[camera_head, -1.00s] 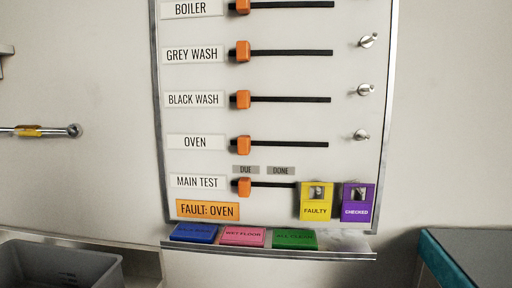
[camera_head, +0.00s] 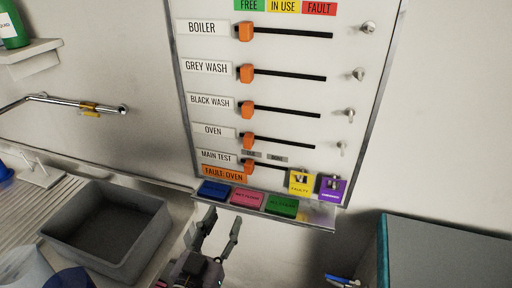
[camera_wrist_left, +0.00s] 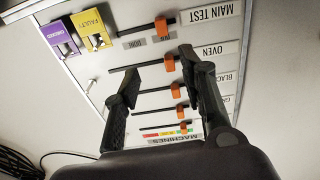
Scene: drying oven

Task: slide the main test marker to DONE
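The main test marker (camera_head: 249,167) is an orange slider at the left end of its short black slot, on the DUE (camera_head: 252,153) side. The DONE label (camera_head: 277,158) is to its right. In the left wrist view the board looks upside down, with the marker (camera_wrist_left: 161,26) near the top. My right gripper is not in view.
A yellow FAULTY tag (camera_head: 301,184) and a purple CHECKED tag (camera_head: 332,189) hang right of the slot. Blue, pink and green cards (camera_head: 282,208) sit on the ledge. Other orange sliders (camera_head: 250,139) are above. A grey tub (camera_head: 75,251) is at left, a teal-edged surface (camera_head: 384,250) at right.

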